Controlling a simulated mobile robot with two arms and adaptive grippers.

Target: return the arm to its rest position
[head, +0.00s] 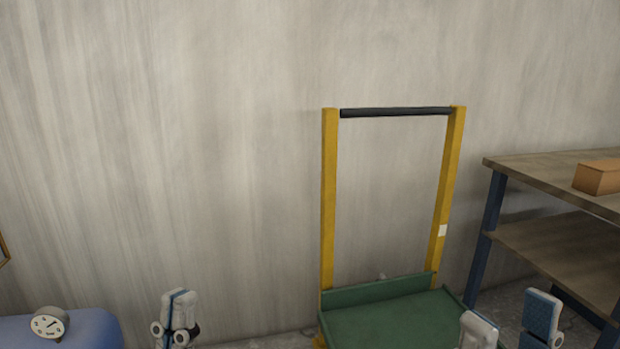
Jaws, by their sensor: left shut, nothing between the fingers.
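My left gripper (176,322) is at the bottom edge, left of centre, in the head view. It shows as a small white and blue shape with round joints and dark parts; its lower part is cut off. It is shut and empty, in front of the grey wall and apart from other things. My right arm's white and blue parts, with my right gripper (540,322) among them, show at the bottom right in front of the trolley and the bench. They are cut off by the lower edge, and I cannot make out the fingers there.
A trolley with a green platform (385,322) and a yellow frame (328,200) stands right of centre. A workbench (550,172) with a cardboard box (600,177) is at the right. A blue tank (95,330) with a dial gauge (48,323) is at the lower left.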

